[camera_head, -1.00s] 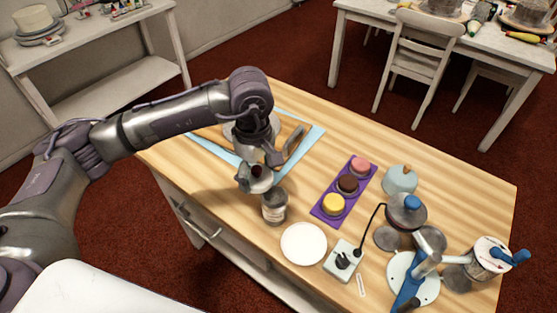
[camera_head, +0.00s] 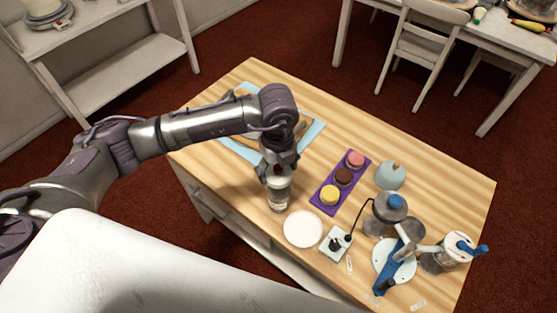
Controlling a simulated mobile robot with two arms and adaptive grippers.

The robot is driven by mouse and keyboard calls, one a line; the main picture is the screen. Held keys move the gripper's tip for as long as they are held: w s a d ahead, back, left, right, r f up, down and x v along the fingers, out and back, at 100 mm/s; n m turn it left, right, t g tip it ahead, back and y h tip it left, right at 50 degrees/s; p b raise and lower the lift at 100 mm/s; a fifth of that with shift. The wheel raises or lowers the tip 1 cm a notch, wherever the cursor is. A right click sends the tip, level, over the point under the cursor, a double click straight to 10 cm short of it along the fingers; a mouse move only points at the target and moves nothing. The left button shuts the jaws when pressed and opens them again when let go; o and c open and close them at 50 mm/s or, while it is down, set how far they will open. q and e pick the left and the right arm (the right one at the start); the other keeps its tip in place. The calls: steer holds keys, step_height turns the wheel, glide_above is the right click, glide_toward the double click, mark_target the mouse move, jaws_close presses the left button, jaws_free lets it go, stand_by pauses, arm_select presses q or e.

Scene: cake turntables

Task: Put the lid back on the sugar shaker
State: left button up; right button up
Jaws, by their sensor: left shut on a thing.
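The sugar shaker (camera_head: 278,199), a clear grey jar, stands upright near the table's left front edge, just behind the white plate. My left gripper (camera_head: 278,173) points down directly over it, shut on the small grey lid. The lid is mostly hidden by the fingers and lies right at the shaker's mouth. I cannot tell whether it touches the rim or sits just above it. My right gripper is not in view.
A white plate (camera_head: 303,229) is close in front of the shaker. A purple tray (camera_head: 323,204) with several small cakes lies to the right. A blue mat (camera_head: 312,137) is behind my arm. Blue-handled equipment (camera_head: 395,262) crowds the right front.

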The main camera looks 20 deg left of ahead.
mark_target(278, 181)
arm_select(q)
steer(key=shift+d+n, duration=0.1)
steer(key=shift+n, duration=0.8)
steer(key=shift+f, duration=0.5)
steer(key=shift+f+b, duration=1.45)
steer(key=shift+f, duration=0.45)
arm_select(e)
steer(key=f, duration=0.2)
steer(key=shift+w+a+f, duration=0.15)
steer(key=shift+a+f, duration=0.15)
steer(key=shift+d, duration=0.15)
arm_select(q)
steer(key=shift+f+b, duration=0.3)
steer(key=shift+b, duration=0.15)
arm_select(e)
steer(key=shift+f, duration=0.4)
arm_select(q)
steer(key=shift+f, duration=0.1)
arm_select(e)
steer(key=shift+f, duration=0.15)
arm_select(q)
steer(key=shift+f+b, duration=0.75)
steer(key=shift+b, duration=0.2)
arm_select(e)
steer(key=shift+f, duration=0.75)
